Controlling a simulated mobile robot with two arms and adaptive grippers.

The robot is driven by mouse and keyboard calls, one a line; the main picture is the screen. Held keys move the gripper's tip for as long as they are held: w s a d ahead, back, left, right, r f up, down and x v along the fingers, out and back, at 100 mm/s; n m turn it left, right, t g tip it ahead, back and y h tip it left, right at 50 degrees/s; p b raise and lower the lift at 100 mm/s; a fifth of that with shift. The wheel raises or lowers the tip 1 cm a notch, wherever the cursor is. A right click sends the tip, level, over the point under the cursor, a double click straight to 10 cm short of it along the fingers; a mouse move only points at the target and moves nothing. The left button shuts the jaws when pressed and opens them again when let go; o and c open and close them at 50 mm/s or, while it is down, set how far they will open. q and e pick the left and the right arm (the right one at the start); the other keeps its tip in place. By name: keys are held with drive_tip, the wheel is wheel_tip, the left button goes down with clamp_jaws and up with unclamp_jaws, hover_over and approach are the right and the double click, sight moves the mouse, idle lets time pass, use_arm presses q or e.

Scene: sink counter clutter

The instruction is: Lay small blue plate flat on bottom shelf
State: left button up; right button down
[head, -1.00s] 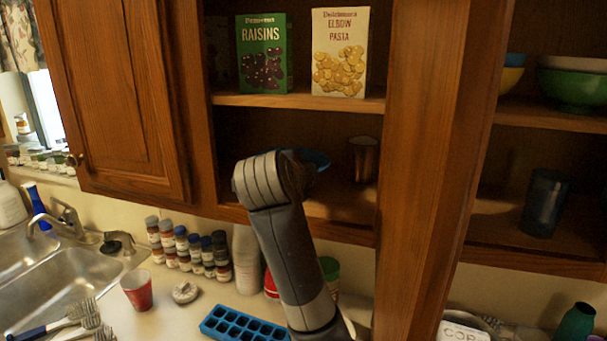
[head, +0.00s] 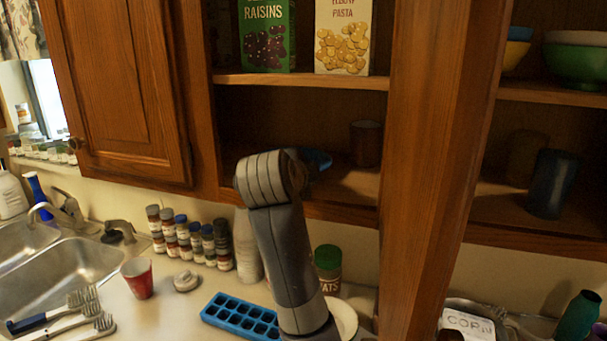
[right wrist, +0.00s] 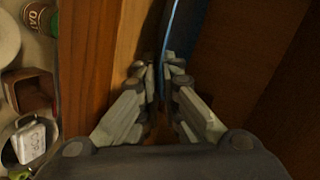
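The small blue plate (head: 318,158) shows only in part behind my right wrist in the head view, inside the open cabinet low over the bottom shelf (head: 345,200). It looks roughly level. In the right wrist view it is a thin blue edge (right wrist: 171,28) running up from between the fingertips. My right gripper (right wrist: 160,75) is nearly closed, with a finger on each side of this edge. In the head view my arm hides its fingers and most of the plate. I cannot tell whether the plate touches the shelf. My left gripper is not in view.
A dark cup (head: 366,144) stands on the bottom shelf right of the plate. A wooden post (head: 430,150) bounds the opening on the right. Raisins (head: 267,35) and pasta (head: 343,38) boxes stand on the shelf above. Below are spice jars (head: 196,243) and a blue ice tray (head: 240,318).

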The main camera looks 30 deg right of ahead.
drive_tip(key=shift+f, duration=0.2)
idle(0.3)
drive_tip(key=c, duration=1.7)
unclamp_jaws()
drive_tip(key=shift+s, duration=0.1)
drive_tip(key=shift+s+a, duration=0.1)
drive_tip(key=shift+a, duration=0.05)
drive_tip(key=v, duration=1.1)
drive_tip(key=shift+s+a+r, duration=0.2)
drive_tip(key=shift+s+r, duration=0.05)
drive_tip(key=shift+r, duration=0.05)
